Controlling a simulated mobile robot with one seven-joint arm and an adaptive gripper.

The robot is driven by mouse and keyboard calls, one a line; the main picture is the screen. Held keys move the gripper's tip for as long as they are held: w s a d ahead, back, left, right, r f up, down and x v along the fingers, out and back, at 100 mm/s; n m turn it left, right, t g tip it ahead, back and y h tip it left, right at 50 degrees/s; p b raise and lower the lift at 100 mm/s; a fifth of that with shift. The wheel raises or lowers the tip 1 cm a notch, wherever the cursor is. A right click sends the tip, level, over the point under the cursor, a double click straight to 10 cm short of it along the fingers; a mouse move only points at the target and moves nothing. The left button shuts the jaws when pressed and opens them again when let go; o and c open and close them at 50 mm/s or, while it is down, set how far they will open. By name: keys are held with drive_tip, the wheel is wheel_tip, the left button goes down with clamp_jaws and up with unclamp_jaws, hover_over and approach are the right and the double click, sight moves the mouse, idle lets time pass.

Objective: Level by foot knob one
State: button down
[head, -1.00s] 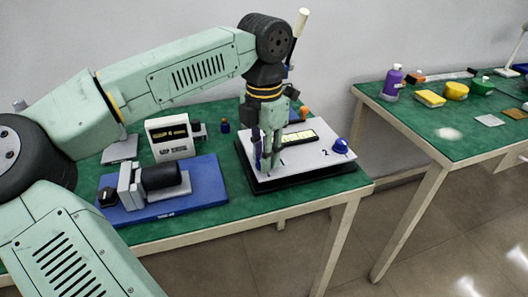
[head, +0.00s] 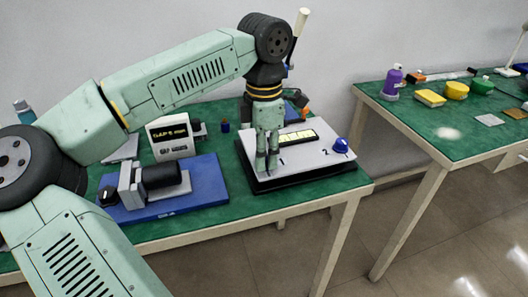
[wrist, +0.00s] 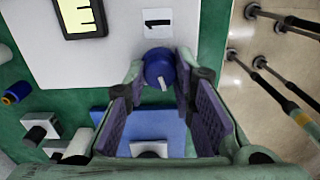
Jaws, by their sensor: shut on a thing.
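The white levelling plate (head: 308,159) sits on a black base on the green table. Foot knob one (wrist: 159,68) is a round blue knob with a pale pointer line, beside the printed "1" in the wrist view. My gripper (head: 267,168) points straight down at the plate's near left corner and hides this knob in the head view. Its two fingers stand either side of the knob in the wrist view, shut on it. Knob two (head: 340,146) is blue, at the right corner by the "2". A yellow level vial (head: 297,138) lies in a black frame on the plate.
A blue base (head: 205,192) with a black cylinder unit stands left of the plate. Behind it is a white display box (head: 170,137) with small lit text. A second green table (head: 440,125) at right holds bottles and containers.

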drive_tip(key=c, duration=1.3)
unclamp_jaws()
drive_tip(key=shift+c, duration=0.2)
wheel_tip(320, 180, up, 12)
drive_tip(key=shift+f, duration=0.1)
